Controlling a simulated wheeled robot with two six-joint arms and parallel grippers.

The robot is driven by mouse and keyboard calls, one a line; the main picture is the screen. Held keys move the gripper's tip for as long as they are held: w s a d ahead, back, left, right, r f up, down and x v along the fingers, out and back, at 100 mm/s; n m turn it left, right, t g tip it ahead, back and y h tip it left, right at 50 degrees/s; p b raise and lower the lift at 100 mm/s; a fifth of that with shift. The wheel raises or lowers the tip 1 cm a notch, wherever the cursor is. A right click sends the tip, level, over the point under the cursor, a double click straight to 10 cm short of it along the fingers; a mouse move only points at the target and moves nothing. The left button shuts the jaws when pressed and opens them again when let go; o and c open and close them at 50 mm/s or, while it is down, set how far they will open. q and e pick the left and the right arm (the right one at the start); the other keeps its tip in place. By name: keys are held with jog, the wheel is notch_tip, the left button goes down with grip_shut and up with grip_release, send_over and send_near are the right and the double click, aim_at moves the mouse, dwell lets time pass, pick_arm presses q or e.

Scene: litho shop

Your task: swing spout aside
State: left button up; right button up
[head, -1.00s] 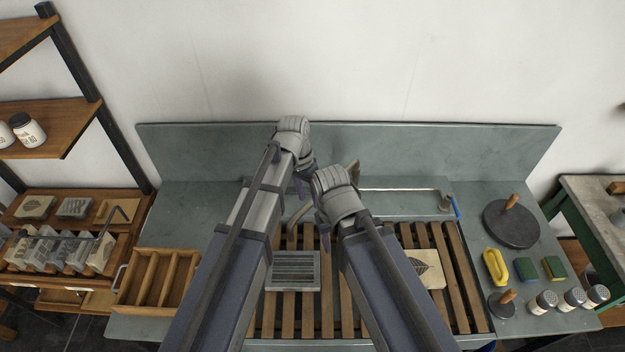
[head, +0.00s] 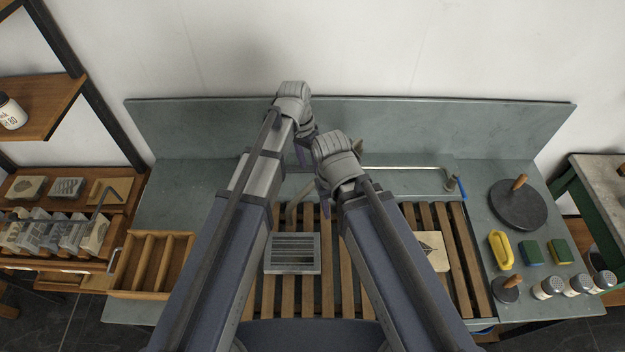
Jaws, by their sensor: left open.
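A bronze piece (head: 359,146) that may belong to the same tap shows just right of my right wrist. My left gripper (head: 301,158) is open, pointing down behind the spout's visible part; its fingertips are mostly hidden. My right gripper (head: 323,197) is close to the right of the spout, its fingers largely covered by its own wrist. I cannot tell whether either gripper touches the spout.
A grey grated block (head: 292,253) and a pale leaf-patterned stone (head: 432,250) lie on the wooden slats (head: 327,290). A thin rod with a blue end (head: 462,187) runs along the back. A divided wooden tray (head: 153,262) stands left. A round dark disc (head: 517,206) and several shakers stand right.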

aim_at(312, 181)
pick_arm(q)
jog(key=f+b, duration=0.1)
jog(key=f, duration=0.1)
jog(key=f+b, duration=0.1)
jog(key=b, duration=0.1)
jog(key=f+b, duration=0.2)
jog(key=shift+s+d+f, duration=0.35)
jog(key=shift+s+d, duration=0.05)
jog(key=shift+s, duration=0.1)
grip_shut()
dwell(0.9)
